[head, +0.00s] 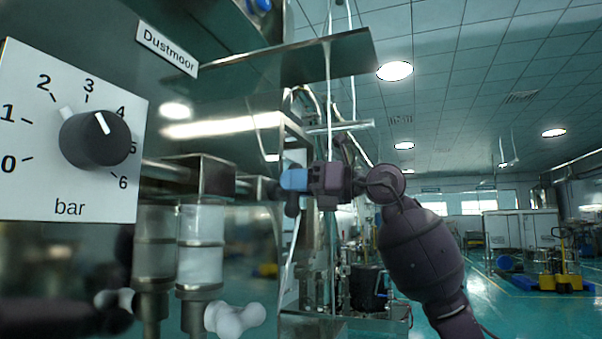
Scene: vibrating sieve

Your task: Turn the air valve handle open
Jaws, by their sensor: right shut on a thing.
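The air valve handle (293,180) is blue and sits at the end of the horizontal metal pipe, near the middle of the head view. My right gripper (309,182) comes in from the right and is shut on the blue handle. Its fingers cover part of the handle, so how far it is turned cannot be told. A dark rounded part shows just below the handle. My left gripper cannot be made out in the head view.
A pressure dial panel (68,195) marked in bar, with a black knob (95,138), stands close at the left. Clear filter bowls (201,245) and a white knob-like part (235,319) are below the pipe. A metal plate (290,62) overhangs above. Open floor lies right.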

